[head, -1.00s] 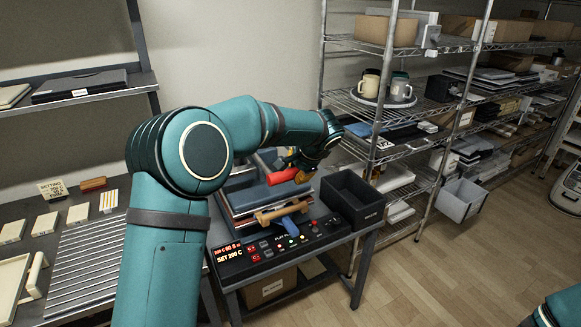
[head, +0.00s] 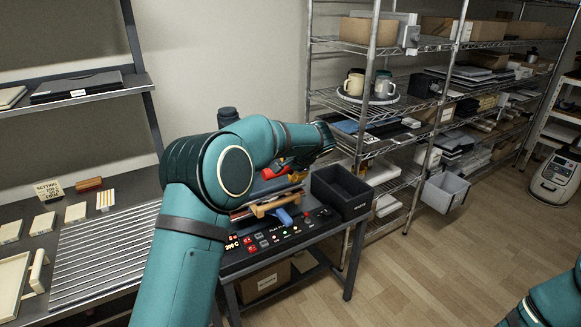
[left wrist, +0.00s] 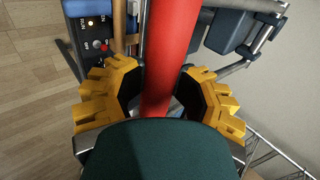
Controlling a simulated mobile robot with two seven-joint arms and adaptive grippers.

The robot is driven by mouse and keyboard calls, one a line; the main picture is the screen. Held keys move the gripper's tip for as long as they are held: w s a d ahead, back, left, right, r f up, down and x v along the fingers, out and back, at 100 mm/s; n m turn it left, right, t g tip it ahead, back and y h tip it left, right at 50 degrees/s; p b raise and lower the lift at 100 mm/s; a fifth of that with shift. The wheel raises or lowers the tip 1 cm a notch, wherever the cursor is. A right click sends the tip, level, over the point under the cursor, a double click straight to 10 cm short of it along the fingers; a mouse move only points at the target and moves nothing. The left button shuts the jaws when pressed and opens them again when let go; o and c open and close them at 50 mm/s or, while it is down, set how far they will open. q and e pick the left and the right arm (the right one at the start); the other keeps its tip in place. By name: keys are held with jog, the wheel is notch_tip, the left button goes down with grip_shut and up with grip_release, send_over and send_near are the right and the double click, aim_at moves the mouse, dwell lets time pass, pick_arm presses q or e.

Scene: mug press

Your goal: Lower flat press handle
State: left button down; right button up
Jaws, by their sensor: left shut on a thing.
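The flat press (head: 262,240) stands on the table with its control panel facing front. Its red handle (head: 275,172) shows just past my left forearm and above the wooden bar (head: 277,204) at the press's front. My left gripper (head: 293,175) is at the red handle, partly hidden by my arm. In the left wrist view, the red handle (left wrist: 168,60) runs between the yellow finger pads of my left gripper (left wrist: 160,98), which is shut on it. My forearm hides most of the upper plate. My right gripper is out of view.
A black bin (head: 342,192) stands right of the press. A wire shelf (head: 385,125) with mugs is behind it. A ribbed rack (head: 105,250) and several pale blocks lie on the left table. The floor at the right is mostly clear.

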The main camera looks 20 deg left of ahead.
pick_arm(q)
jog(key=c, duration=0.9)
grip_release()
jog(key=shift+s+a+f, duration=0.15)
jog(key=shift+s+f, duration=0.05)
jog(key=shift+f, duration=0.55)
jog(key=o, duration=0.3)
jog(key=shift+w+f, duration=0.15)
jog(key=shift+w+a, duration=0.15)
jog(key=shift+w, duration=0.05)
jog(key=v, duration=1.2)
jog(key=shift+w, duration=0.1)
